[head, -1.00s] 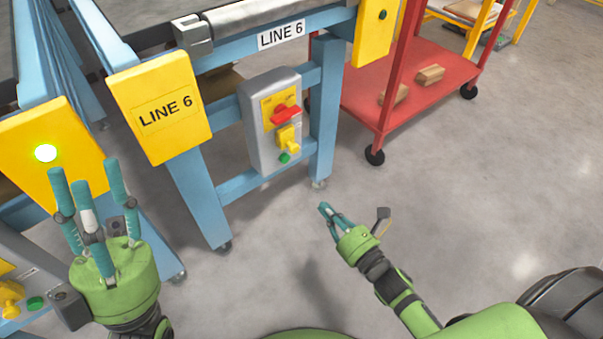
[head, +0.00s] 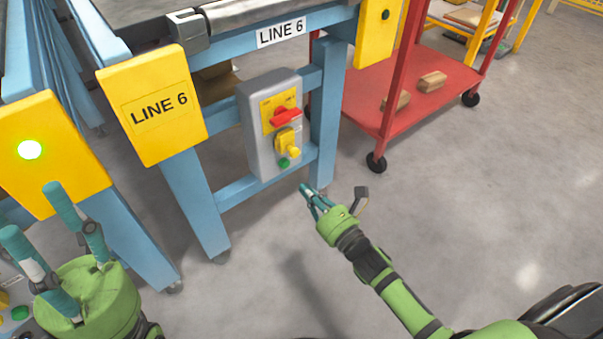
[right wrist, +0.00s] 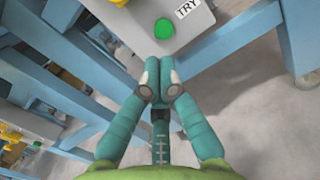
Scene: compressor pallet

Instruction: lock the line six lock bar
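The line six control box (head: 262,152) is grey and hangs on the blue frame under the LINE 6 label. It has a red switch handle (head: 286,117), a yellow lock bar (head: 288,142) below it and a green button (head: 284,162) at the bottom. My right gripper (head: 306,190) is below and slightly right of the box, apart from it. In the right wrist view its fingers are together with nothing between them; the green button (right wrist: 164,29) and TRY label (right wrist: 187,9) lie beyond the fingertips. My left gripper (head: 38,222) is open and empty at lower left.
Yellow LINE 6 panel (head: 153,105) stands left of the box. Another yellow panel (head: 48,160) with a lit green lamp is further left. A red cart (head: 375,112) holding wooden blocks stands right of the blue leg (head: 325,110). The floor at right is clear.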

